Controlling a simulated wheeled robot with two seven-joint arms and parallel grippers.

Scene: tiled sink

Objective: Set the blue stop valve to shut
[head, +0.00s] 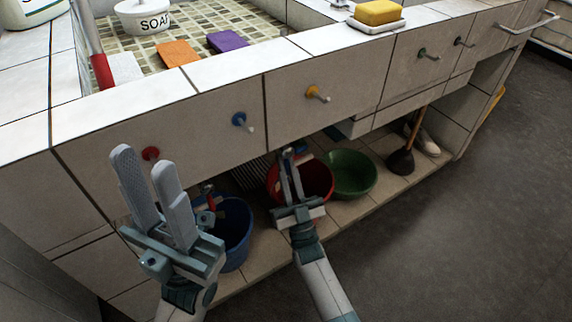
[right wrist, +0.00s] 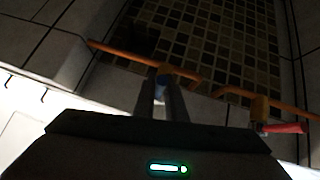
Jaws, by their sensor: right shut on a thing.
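In the right wrist view, a small blue part of the stop valve (right wrist: 160,83) shows between my right gripper's fingers, beside an orange-brown pipe (right wrist: 115,52). My right gripper (head: 288,156) reaches under the cabinet front in the head view, fingers pointing up and away; it also shows in the right wrist view (right wrist: 161,92), shut on the valve. Fingers and shadow hide most of the valve, so its handle angle is unclear. My left gripper (head: 143,158) is open and empty, fingers up, in front of the cabinet's left part.
A second pipe (right wrist: 265,104) carries a red handle (right wrist: 283,128). A blue bucket (head: 236,232), red bucket (head: 318,178), green basin (head: 350,172) and plunger (head: 402,160) stand on the low shelf. Floor at right is clear.

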